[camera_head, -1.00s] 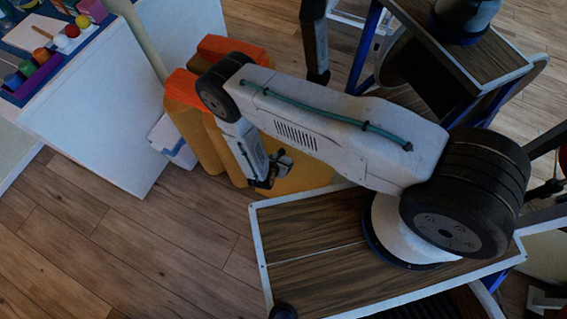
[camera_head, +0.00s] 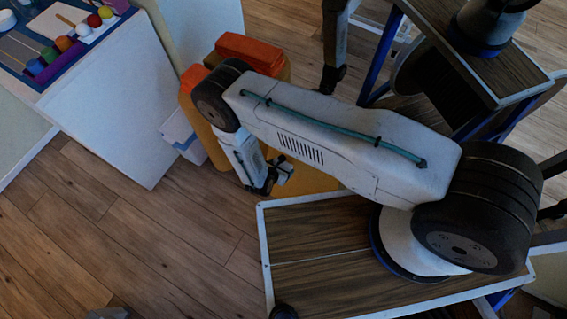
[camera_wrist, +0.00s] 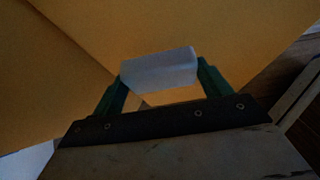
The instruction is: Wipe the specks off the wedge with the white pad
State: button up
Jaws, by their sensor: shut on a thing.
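My gripper (camera_head: 278,172) is low in front of yellow-orange blocks (camera_head: 318,180) in the head view. In the wrist view, the white pad (camera_wrist: 158,68) is held between the two green fingertips of my gripper (camera_wrist: 162,80). Yellow-orange faces (camera_wrist: 190,22) fill most of the view beyond the pad and meet at a seam behind it. I cannot tell which of them is the wedge, or whether the pad touches it. No specks can be made out in the dim light.
A white table (camera_head: 105,95) with coloured pots and balls stands at the left. A small white box (camera_head: 180,133) is on the floor beside the blocks, with red-orange pieces (camera_head: 248,50) at their top.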

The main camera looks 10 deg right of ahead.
jog(key=shift+s+a+r, duration=0.25)
jog(key=shift+s+a, duration=0.2)
jog(key=shift+s, duration=0.2)
jog(key=shift+s+a+r, duration=0.25)
jog(key=shift+s+a, duration=0.2)
jog(key=shift+s, duration=0.1)
jog(key=shift+s+a+r, duration=0.2)
jog(key=shift+s+a, duration=0.25)
jog(key=shift+s, duration=0.1)
